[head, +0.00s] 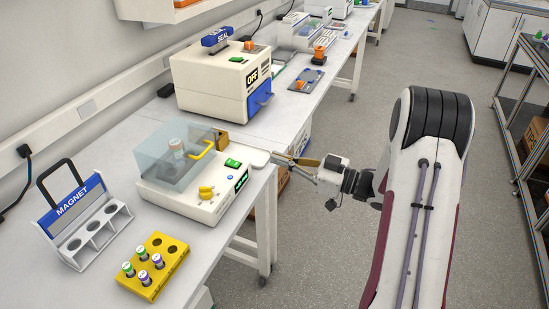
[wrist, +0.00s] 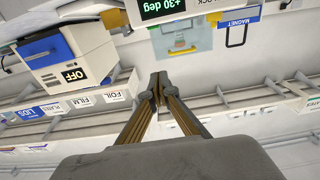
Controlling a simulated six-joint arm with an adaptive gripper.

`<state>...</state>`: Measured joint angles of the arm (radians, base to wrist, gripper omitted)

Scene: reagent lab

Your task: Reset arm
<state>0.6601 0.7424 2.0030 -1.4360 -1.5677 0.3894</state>
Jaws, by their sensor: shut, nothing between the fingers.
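My gripper (head: 276,156) is shut and empty. In the head view it points left, level with the right edge of the bench, close to the front right corner of the white device with a clear lid (head: 180,153). I cannot tell whether the fingertips touch anything there. In the wrist view the two closed fingers (wrist: 159,88) come together in the middle of the picture, with nothing between them. My arm reaches in from the right over the grey floor.
The yellow rack (head: 135,279) holds several capped vials, beside the MAGNET stand (head: 98,243). The OFF-labelled sealer (head: 207,88) stands behind the lidded device. A dark shelf cart (head: 515,100) is at the far right. The floor (head: 325,235) between bench and arm is clear.

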